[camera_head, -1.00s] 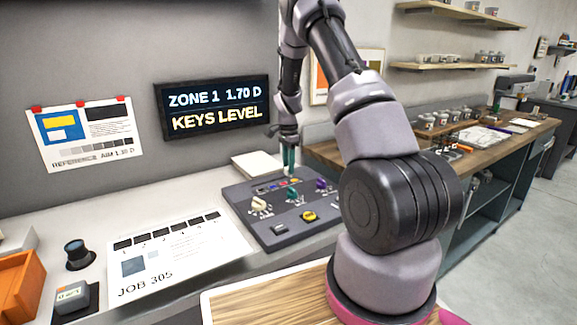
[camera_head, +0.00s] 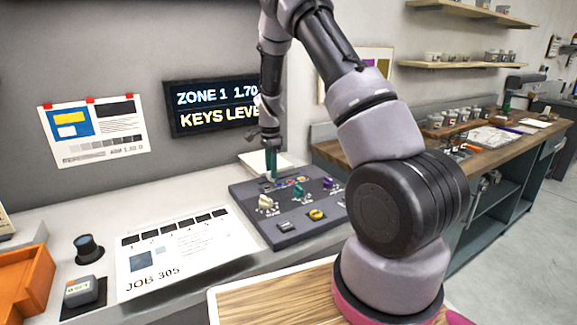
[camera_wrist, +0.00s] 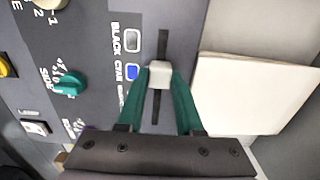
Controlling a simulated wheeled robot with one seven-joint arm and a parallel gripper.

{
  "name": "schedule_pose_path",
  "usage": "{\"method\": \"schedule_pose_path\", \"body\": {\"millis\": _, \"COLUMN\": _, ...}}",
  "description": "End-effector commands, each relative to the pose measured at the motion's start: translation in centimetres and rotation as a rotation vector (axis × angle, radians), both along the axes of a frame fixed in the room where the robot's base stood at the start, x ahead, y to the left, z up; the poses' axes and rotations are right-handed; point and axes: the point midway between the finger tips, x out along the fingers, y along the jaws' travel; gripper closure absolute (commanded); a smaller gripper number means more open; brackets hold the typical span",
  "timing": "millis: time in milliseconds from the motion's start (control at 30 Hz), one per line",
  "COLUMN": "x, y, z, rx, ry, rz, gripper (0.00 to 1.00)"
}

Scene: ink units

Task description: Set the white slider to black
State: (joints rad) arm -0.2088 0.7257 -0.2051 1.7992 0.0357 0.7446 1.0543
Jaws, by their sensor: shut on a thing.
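In the wrist view my gripper (camera_wrist: 160,84) has its green fingers shut on the white slider knob (camera_wrist: 160,70). The knob sits in a dark straight slot (camera_wrist: 163,42), beside the blue key (camera_wrist: 133,75) labelled CYAN. In the head view my gripper (camera_head: 271,172) is at the back left of the dark control panel (camera_head: 262,222); the knob is hidden there.
The panel also carries a teal knob (camera_wrist: 68,84), a cream knob (camera_head: 265,202), a purple knob (camera_head: 328,183) and a yellow button (camera_head: 316,214). A pale stack (camera_wrist: 245,93) lies right beside the panel. The display (camera_head: 205,108), partly behind my arm, reads ZONE 1 1.70 and KEYS LEVE.

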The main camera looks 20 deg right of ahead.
Motion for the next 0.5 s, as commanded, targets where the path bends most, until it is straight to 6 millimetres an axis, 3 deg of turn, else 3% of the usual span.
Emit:
{"method": "schedule_pose_path", "body": {"millis": 100, "x": -0.4, "y": 2.6, "z": 0.1, "rx": 0.001, "ry": -0.003, "rz": 0.004, "gripper": 1.0}}
{"method": "schedule_pose_path", "body": {"millis": 200, "x": -0.6, "y": 3.6, "z": 0.1, "rx": 0.001, "ry": -0.003, "rz": 0.001, "gripper": 1.0}}
{"method": "schedule_pose_path", "body": {"millis": 500, "x": -0.7, "y": 4.1, "z": 0.1, "rx": 0.004, "ry": -0.002, "rz": 0.001, "gripper": 1.0}}
